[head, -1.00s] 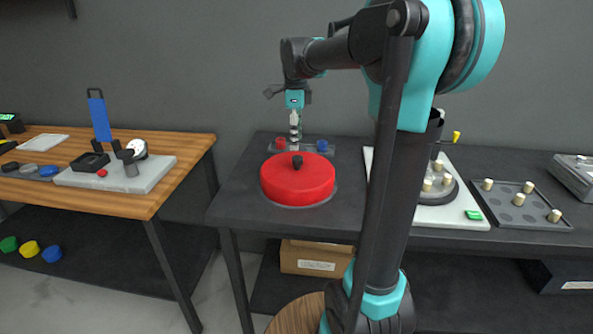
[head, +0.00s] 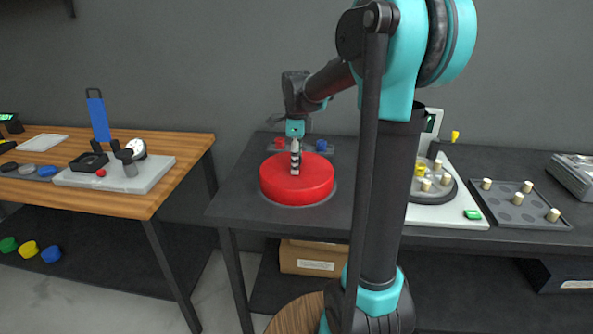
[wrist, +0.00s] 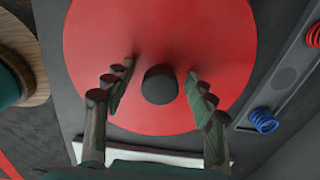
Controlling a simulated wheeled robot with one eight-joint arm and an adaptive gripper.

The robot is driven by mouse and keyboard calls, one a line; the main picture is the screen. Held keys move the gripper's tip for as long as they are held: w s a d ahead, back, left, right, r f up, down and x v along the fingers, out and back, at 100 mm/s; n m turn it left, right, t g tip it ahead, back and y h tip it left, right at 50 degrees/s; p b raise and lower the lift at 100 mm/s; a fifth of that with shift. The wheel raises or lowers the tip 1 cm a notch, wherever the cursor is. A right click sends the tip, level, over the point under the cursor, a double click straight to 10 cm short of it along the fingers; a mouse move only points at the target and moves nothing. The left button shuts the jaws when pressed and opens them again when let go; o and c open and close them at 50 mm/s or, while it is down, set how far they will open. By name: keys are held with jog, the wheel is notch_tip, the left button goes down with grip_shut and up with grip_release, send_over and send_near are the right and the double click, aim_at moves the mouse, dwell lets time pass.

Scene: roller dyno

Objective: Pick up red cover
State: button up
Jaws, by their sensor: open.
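The red cover (head: 297,182) is a thick round disc lying on the dark table in the middle of the head view. In the wrist view my gripper (wrist: 160,78) is open, with one finger on each side of the knob and a gap on both sides. I cannot tell how far down the fingertips reach.
A holder with a red spring (wrist: 314,36) and a blue spring (wrist: 263,121) stands behind the cover. To the right are a white board (head: 440,213) with a round fixture and a grey tray (head: 512,205) with several pegs. A wooden table (head: 150,200) stands at left.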

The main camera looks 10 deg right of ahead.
grip_shut()
jog(key=shift+r, duration=0.1)
dwell(0.4)
